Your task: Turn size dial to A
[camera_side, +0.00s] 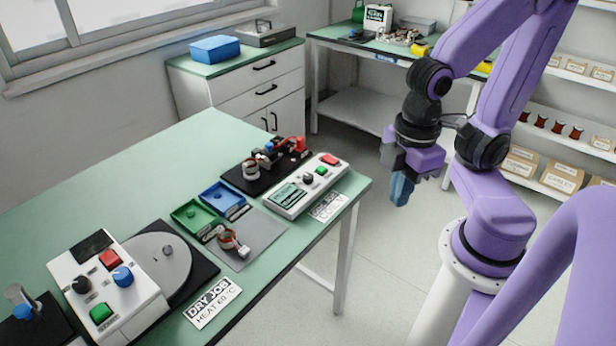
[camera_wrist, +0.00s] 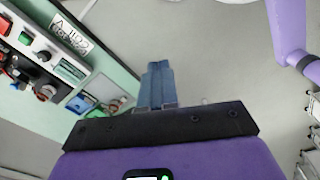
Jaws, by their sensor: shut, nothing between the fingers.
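A white tester box (camera_side: 290,201) with a small screen lies near the right edge of the green table. It carries a black dial (camera_side: 308,179), a green button (camera_side: 321,170) and a red button (camera_side: 330,159). A white heater unit (camera_side: 127,303) at the front left has another black dial (camera_side: 82,285) and a blue knob (camera_side: 122,276). I cannot read which dial is marked for size. My gripper (camera_side: 401,192) hangs beyond the table's right edge, over the floor, clear of both units. Its blue fingers (camera_wrist: 158,72) are together and empty. The tester box also shows in the wrist view (camera_wrist: 27,35).
The green table (camera_side: 105,193) holds a green tray (camera_side: 187,217), a blue tray (camera_side: 212,194), a grey mat (camera_side: 257,242) with a coiled part (camera_side: 232,242), and a black-based fixture (camera_side: 242,183). Label cards lie near the front edge. Free floor lies beneath my gripper.

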